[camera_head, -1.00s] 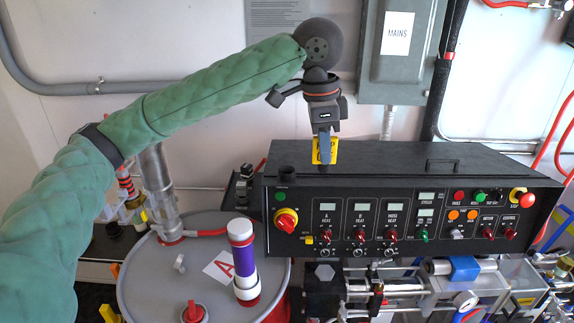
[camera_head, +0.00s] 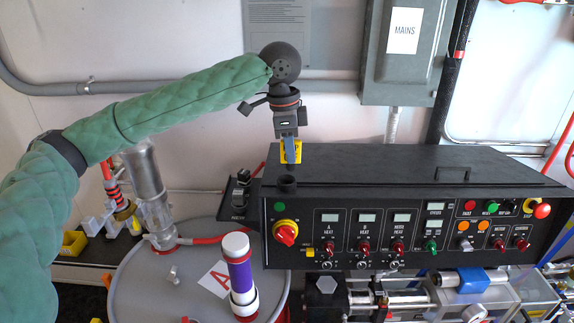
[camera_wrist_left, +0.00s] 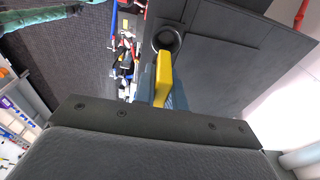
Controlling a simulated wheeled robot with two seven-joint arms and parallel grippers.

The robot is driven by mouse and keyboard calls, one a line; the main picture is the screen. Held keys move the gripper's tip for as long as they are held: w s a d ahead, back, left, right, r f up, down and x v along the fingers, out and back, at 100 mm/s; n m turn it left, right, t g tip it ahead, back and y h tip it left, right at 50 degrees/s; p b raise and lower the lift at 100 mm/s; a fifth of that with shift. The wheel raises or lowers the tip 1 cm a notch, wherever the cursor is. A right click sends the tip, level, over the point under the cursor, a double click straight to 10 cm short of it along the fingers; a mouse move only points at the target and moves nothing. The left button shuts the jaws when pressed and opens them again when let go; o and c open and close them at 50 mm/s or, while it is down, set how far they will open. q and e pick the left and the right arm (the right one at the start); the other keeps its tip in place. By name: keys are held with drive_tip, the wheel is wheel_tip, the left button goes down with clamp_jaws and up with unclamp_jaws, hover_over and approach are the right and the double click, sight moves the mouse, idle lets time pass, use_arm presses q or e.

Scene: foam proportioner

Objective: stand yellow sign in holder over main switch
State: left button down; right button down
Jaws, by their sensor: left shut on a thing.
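The yellow sign (camera_head: 293,153) is in my left gripper (camera_head: 290,158), which is shut on it and points down over the left end of the black console. The holder (camera_head: 287,184) is a short round black cup on the console top, above the red and yellow main switch (camera_head: 285,232). In the head view the sign is just above the holder in the picture, apart from it. In the left wrist view the sign (camera_wrist_left: 163,78) appears edge-on, close below the holder's open ring (camera_wrist_left: 167,39). My right gripper is not in view.
The black control console (camera_head: 420,165) has a mostly bare top. A grey drum (camera_head: 135,285) with a white and purple cylinder (camera_head: 240,274) stands at the lower left. A grey MAINS box (camera_head: 408,60) hangs on the wall behind.

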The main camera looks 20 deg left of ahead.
sight(286, 161)
use_arm(q)
drive_tip(key=shift+w+a+f, duration=0.15)
drive_tip(key=shift+a+f, duration=0.1)
drive_tip(key=shift+a, duration=0.15)
drive_tip(key=shift+f, duration=0.15)
wheel_tip(286, 161, down, 3)
drive_tip(key=shift+w+a+f+b, duration=0.1)
drive_tip(key=shift+b, duration=0.85)
drive_tip(key=shift+f+b, duration=0.35)
drive_tip(key=shift+b, duration=0.05)
drive_tip(key=shift+r, duration=0.1)
drive_tip(key=c, duration=1.5)
unclamp_jaws()
drive_tip(key=shift+o, duration=0.2)
